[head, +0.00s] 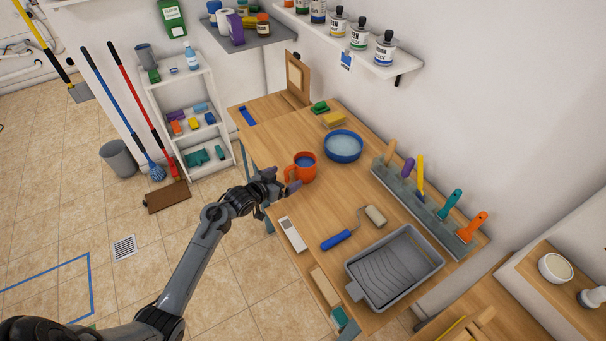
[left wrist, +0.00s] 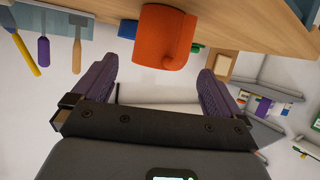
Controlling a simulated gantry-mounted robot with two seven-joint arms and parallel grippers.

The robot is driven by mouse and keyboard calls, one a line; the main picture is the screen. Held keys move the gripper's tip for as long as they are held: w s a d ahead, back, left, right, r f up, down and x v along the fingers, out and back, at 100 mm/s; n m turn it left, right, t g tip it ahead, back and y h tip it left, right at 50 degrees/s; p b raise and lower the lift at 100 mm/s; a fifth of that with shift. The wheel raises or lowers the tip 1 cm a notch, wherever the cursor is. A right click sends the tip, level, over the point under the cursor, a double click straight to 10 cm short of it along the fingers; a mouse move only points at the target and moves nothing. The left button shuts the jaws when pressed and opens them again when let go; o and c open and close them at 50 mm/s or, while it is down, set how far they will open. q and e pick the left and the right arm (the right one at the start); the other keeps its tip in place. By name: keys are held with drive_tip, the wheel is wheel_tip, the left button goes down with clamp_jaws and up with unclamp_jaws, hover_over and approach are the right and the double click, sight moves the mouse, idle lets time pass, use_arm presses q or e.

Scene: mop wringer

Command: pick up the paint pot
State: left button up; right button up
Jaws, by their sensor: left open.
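The orange paint pot (head: 305,167) stands upright on the wooden workbench, with blue paint showing inside and its handle on the left side. My left gripper (head: 284,187) is at the bench's front edge, close beside the pot on its handle side. In the left wrist view the pot (left wrist: 163,38) appears upside down, just beyond the two purple-padded fingers. The gap between the fingers (left wrist: 160,66) is open and empty. I cannot tell whether a finger touches the pot. My right gripper is not in view.
A blue bowl (head: 343,147) stands behind the pot. A paint roller (head: 357,227), a grey roller tray (head: 395,266) and a white box (head: 292,233) lie nearer the front. A rack of handled tools (head: 425,200) runs along the wall. Bare bench lies left of the pot.

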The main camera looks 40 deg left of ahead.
sight(298, 169)
use_arm(q)
drive_tip(key=x, duration=0.3)
drive_tip(key=shift+w, duration=0.15)
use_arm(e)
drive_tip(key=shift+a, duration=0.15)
use_arm(q)
drive_tip(key=shift+x, duration=0.9)
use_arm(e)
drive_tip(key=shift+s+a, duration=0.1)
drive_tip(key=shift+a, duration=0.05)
use_arm(q)
drive_tip(key=shift+x, duration=1.95)
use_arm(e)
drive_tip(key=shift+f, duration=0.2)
use_arm(q)
drive_tip(key=shift+d+r, duration=0.1)
drive_tip(key=c, duration=1.3)
drive_tip(key=shift+r, duration=0.25)
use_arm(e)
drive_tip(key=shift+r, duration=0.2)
